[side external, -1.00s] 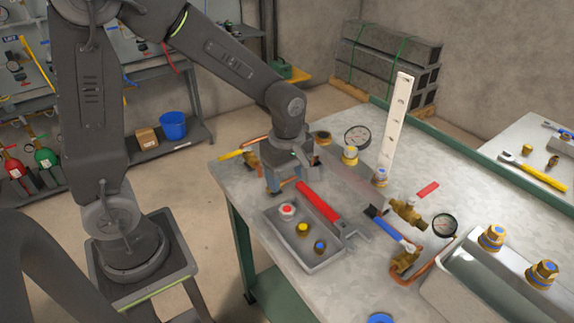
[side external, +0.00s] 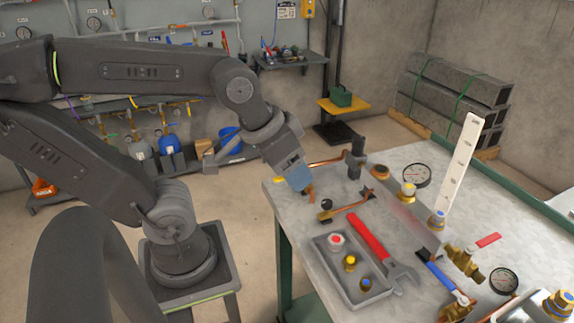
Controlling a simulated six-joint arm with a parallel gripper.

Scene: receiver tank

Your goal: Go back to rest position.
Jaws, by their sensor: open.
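My gripper (side external: 300,182) hangs at the left edge of the workbench, tilted down, with a blue pad showing near its tip. It is open, and I see nothing held in it. Behind the gripper tip, a small orange-brown part is partly hidden.
A dark post (side external: 356,160) stands near the gripper. Open floor lies left of the bench.

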